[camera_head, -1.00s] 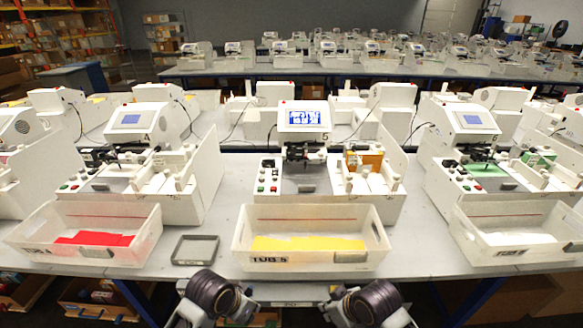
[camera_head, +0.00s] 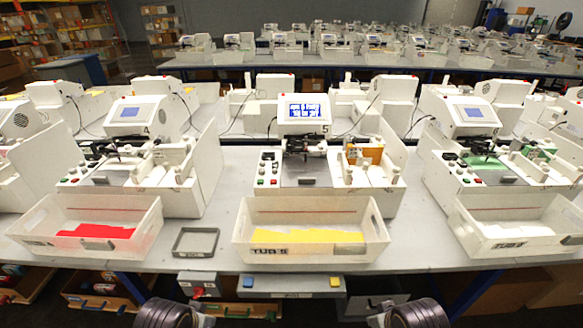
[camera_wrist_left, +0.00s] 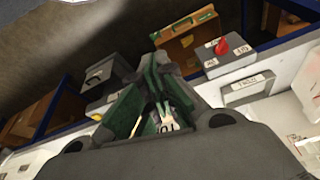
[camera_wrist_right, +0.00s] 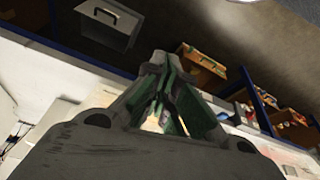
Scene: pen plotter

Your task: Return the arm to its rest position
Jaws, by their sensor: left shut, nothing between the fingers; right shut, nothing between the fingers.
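My left arm (camera_head: 165,314) and right arm (camera_head: 415,314) show only as dark ringed links at the bottom edge of the head view, wide apart and below the table front. The grippers are outside that view. My left gripper (camera_wrist_left: 157,62) is shut and empty in the left wrist view, its green-padded fingers meeting at the tips. My right gripper (camera_wrist_right: 160,62) is shut and empty in the right wrist view. Neither touches anything that I can see. The number 5 plotter (camera_head: 303,182) stands upright with its screen lit, behind the white tub 5 (camera_head: 262,262) holding yellow sheets (camera_head: 305,236).
Other plotters stand left (camera_head: 130,195) and right (camera_head: 480,180), with tubs of red (camera_head: 95,231) and white sheets. A small grey tray (camera_head: 195,256) lies left of tub 5. A box with blue and yellow buttons (camera_head: 290,293) and a red-switch box (camera_head: 198,291) sit under the table edge.

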